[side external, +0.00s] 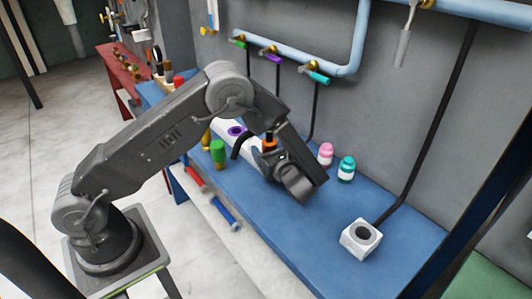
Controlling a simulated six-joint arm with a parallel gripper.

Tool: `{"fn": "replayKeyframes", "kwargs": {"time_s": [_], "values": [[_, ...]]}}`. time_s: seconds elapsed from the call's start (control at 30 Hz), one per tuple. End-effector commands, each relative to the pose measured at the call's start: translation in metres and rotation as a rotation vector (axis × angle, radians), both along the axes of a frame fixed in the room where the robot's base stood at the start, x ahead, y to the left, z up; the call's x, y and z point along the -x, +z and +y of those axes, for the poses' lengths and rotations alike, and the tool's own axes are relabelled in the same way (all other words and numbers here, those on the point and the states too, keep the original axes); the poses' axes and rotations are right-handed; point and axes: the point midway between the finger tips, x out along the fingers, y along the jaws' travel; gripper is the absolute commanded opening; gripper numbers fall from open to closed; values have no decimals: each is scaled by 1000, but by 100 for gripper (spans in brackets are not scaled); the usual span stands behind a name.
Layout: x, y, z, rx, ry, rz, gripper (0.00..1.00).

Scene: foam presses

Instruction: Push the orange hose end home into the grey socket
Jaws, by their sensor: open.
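A light grey block with a dark round hole (361,239), which looks like the grey socket, sits on the blue bench toward its right end. A small orange piece with a dark top (268,144), which looks like the orange hose end, shows beside my wrist, partly hidden by my arm. I cannot tell whether the orange piece touches my gripper.
Pink (326,153) and teal (346,169) bottles stand near the wall. A green-capped bottle (218,153) is left of my gripper. A black hose (430,130) runs down the wall to the grey block. Blue pipes (300,61) with coloured taps line the wall. The bench between bottles and block is clear.

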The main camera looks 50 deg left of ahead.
Motion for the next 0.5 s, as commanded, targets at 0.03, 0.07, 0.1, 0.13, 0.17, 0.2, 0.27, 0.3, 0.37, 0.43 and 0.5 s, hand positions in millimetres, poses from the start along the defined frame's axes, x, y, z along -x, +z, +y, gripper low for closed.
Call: {"fn": "replayKeyframes", "kwargs": {"time_s": [0.03, 0.07, 0.1, 0.13, 0.17, 0.2, 0.27, 0.3, 0.37, 0.43, 0.5], "values": [[0, 0, 0, 0, 0, 0, 74], [0, 0, 0, 0, 0, 0, 74], [0, 0, 0, 0, 0, 0, 74], [0, 0, 0, 0, 0, 0, 71], [0, 0, 0, 0, 0, 0, 68], [0, 0, 0, 0, 0, 0, 64], [0, 0, 0, 0, 0, 0, 58], [0, 0, 0, 0, 0, 0, 54], [0, 0, 0, 0, 0, 0, 49], [0, 0, -1, 0, 0, 0, 42], [0, 0, -1, 0, 0, 0, 35]]}}
